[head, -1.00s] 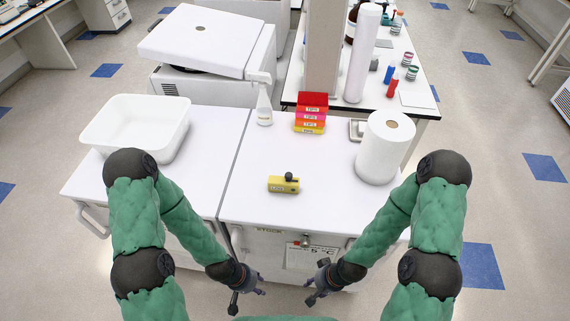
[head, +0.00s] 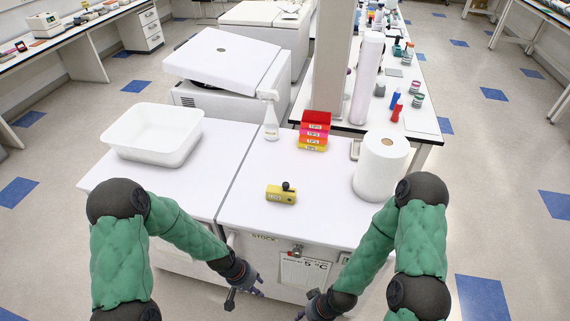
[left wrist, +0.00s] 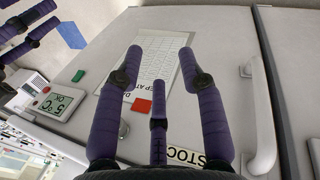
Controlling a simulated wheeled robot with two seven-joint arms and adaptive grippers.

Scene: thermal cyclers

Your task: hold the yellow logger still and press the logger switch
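The yellow logger (head: 280,195) lies on the white bench top near its front edge in the head view. A black knob-like switch (head: 287,186) sticks up at its right end. My left gripper (head: 246,293) is in front of the bench and below its top, apart from the logger. In the left wrist view its purple fingers (left wrist: 161,52) are spread with nothing between them. My right gripper (head: 312,306) is low in front of the bench, partly cut off. Its fingers show spread at the upper left of the left wrist view (left wrist: 35,30). The logger is not in the left wrist view.
A white tub (head: 152,134) stands at the left. A spray bottle (head: 271,121) and stacked coloured boxes (head: 314,131) are behind the logger. A paper roll (head: 380,167) stands at the right. The bench around the logger is clear. The cabinet front faces my grippers.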

